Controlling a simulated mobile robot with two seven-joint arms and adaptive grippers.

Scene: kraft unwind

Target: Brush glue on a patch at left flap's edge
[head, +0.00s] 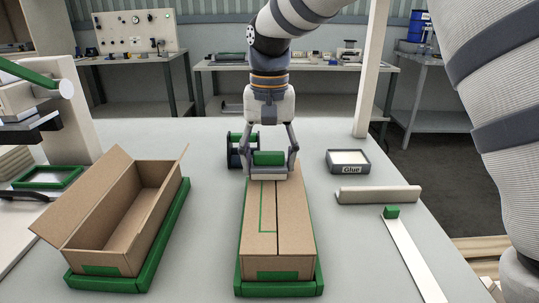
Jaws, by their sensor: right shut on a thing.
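A closed cardboard box (299,225) sits in a green tray (279,290) at the middle of the table. Its two top flaps meet at a lengthwise seam. A thin green outline marks a patch (268,212) on the left flap (252,215), along its edge at the seam. My right gripper (270,170) is shut on a brush (268,158) with a green handle and a pale lower edge. The brush is over the far end of the box top. I cannot tell whether it touches the flaps. A glue pad (347,158) in a dark tray labelled Glue lies to the right.
An open cardboard box (150,200) stands in another green tray (180,215) on the left. A green and dark reel stand (235,150) is just behind my right gripper. A beige bar (378,194) and a white strip (415,258) with a green block lie at the right.

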